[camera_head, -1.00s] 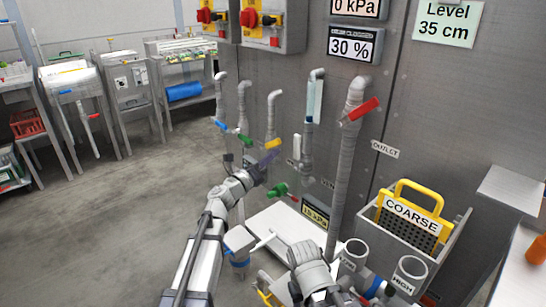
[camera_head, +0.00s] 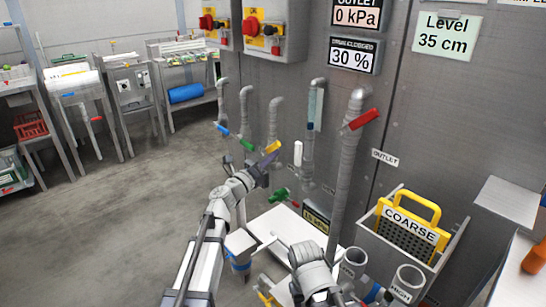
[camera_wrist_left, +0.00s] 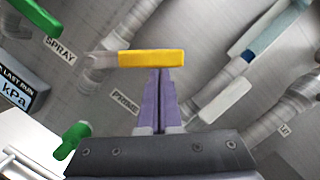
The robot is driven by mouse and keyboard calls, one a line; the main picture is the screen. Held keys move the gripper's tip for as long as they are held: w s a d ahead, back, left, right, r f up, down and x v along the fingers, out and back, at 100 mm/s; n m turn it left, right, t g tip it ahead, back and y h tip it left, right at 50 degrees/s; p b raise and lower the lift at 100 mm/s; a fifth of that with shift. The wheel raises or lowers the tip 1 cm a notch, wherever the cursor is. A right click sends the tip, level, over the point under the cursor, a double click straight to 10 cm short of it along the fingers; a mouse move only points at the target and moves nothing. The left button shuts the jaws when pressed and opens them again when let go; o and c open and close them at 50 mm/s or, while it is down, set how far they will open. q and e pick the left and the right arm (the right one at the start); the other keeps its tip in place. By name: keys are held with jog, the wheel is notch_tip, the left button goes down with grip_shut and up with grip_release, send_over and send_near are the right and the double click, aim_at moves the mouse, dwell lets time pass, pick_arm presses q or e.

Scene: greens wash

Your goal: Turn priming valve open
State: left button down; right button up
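The priming valve has a yellow handle (camera_head: 271,147) on a grey pipe in the head view. In the left wrist view the yellow handle (camera_wrist_left: 151,59) lies nearly level across the picture, above a PRIME label (camera_wrist_left: 125,103). My left gripper (camera_head: 266,160) is right at this handle. In the left wrist view its purple fingers (camera_wrist_left: 160,73) are together, with their tips at the handle's lower edge. I cannot tell if they touch it; no grip around it shows. My right gripper does not show.
A green handle (camera_head: 246,145) and a blue one (camera_head: 222,129) sit on neighbouring pipes to the left. A white handle (camera_head: 298,153) and a red one (camera_head: 363,119) are to the right. A green knob (camera_head: 280,193) is below. The floor at left is free.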

pick_arm(q)
jog(key=w+a+r+p, duration=0.3)
jog(key=r+p, duration=0.1)
jog(key=shift+w+a+r+n, duration=0.3)
jog(key=shift+w, duration=0.05)
dwell(0.3)
jog(key=shift+a, duration=0.1)
dwell(0.7)
